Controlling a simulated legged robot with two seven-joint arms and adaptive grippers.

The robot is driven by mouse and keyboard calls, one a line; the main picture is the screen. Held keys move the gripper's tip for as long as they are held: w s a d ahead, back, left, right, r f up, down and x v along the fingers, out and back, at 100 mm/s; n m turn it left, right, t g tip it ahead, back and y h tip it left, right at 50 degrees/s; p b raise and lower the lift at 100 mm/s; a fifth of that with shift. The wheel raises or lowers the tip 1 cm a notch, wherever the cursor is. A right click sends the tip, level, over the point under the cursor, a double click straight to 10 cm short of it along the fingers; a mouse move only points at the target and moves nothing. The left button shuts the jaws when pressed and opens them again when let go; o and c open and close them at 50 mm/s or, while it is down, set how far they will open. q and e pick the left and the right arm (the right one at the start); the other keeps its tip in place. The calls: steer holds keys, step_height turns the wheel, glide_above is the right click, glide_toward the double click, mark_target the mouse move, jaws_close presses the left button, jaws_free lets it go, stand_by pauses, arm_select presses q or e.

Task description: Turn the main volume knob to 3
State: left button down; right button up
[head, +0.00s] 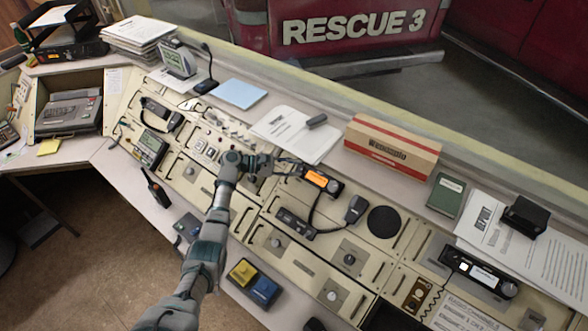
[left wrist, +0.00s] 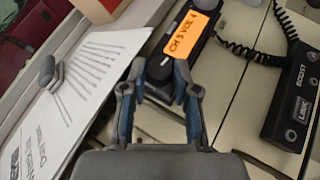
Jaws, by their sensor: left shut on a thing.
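The main radio (head: 336,187) is a black unit on the sloped console, with a lit orange display (head: 316,178). In the left wrist view the display (left wrist: 190,37) reads "CH 5 VOL 4". A dark round knob (left wrist: 159,67) sits at the near end of the radio, beside the display. My left gripper (left wrist: 159,76) has its two fingertips on either side of this knob and is shut on it. In the head view my left gripper (head: 295,164) reaches the radio's left end, and its fingers hide the knob. My right gripper is not in view.
A handset (head: 355,209) with a coiled cord and a second black unit (head: 295,222) lie close to the radio. Papers (head: 285,128) and a cardboard box (head: 391,147) stand on the ledge behind. A yellow and blue pedal-like box (head: 265,290) is in front.

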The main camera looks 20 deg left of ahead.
arm_select(q)
steer(key=shift+f, duration=0.2)
steer(key=c, duration=0.9)
jaws_free()
steer(key=shift+o, duration=0.2)
steer(key=shift+a, duration=0.1)
steer(key=v, duration=1.2)
steer(key=shift+w+a+f, duration=0.1)
